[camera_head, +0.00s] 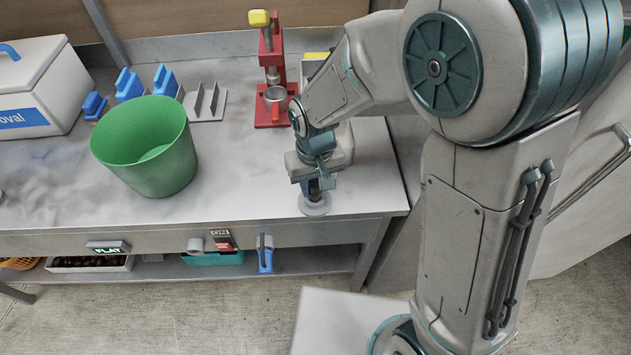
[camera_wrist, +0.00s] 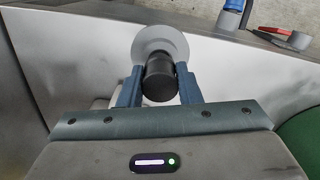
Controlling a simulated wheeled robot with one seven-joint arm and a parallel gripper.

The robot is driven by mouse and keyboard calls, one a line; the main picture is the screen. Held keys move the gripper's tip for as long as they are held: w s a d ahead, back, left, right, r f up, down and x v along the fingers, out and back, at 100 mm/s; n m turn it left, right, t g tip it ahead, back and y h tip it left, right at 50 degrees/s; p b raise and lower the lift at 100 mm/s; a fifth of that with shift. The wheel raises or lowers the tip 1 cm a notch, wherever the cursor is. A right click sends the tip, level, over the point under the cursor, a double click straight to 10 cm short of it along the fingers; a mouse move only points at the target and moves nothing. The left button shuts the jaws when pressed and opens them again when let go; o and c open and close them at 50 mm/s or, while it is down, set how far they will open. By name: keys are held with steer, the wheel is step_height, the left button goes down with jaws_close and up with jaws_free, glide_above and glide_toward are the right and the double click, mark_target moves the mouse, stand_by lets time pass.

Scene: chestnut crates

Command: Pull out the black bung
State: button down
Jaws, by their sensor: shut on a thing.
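The black bung (camera_wrist: 160,79) shows in the wrist view between the two blue fingers of my gripper (camera_wrist: 158,85), which is shut on it. A round pale grey disc (camera_wrist: 160,38) lies just beyond the bung; I cannot tell whether the bung is still seated in it. In the head view the disc (camera_head: 315,204) is at the front right edge of the bench, directly below my gripper (camera_head: 314,188).
A green bucket (camera_head: 175,165) stands left on the bench (camera_head: 245,190). A red press (camera_head: 268,75), blue tools (camera_head: 130,85) and a white lidded box (camera_head: 38,85) stand behind. Bench surface between the bucket and my gripper is clear. A shelf runs below.

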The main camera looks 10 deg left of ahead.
steer(key=shift+f+b, duration=0.8)
steer(key=shift+f, duration=0.3)
steer(key=c, duration=1)
jaws_free()
steer(key=shift+r, duration=0.1)
steer(key=shift+o, duration=0.2)
